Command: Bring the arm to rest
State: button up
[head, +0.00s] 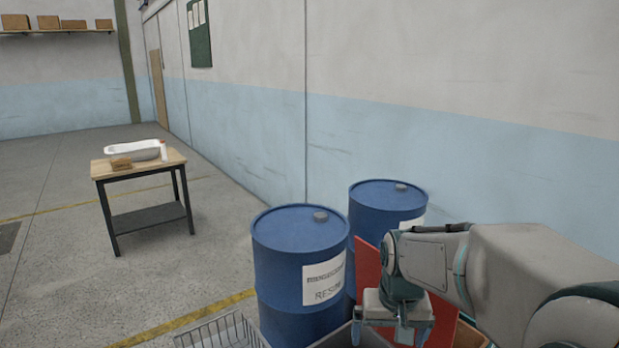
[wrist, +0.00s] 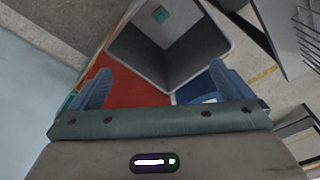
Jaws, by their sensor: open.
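My arm reaches in from the right of the head view, with my gripper (head: 392,335) pointing down at the bottom edge. In the wrist view the two blue fingers of my gripper (wrist: 160,85) stand wide apart with nothing between them. Beyond the fingers is an open grey bin (wrist: 150,50), with a small teal item (wrist: 159,15) inside it. A red panel (head: 368,268) stands behind my gripper; a red surface (wrist: 135,90) also shows below the fingers in the wrist view.
Two blue drums (head: 300,255) (head: 385,200) stand close to my arm, by the wall. A wire basket (head: 222,330) is at the bottom. A workbench (head: 105,172) holding a white tub shell (head: 130,152) stands far left. Open floor lies between.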

jog(key=s+r+t+p, duration=0.1)
jog(key=s+r+p, duration=0.3)
jog(key=s, duration=0.9)
notch_tip(320, 180, up, 2)
jog(key=shift+n, duration=0.4)
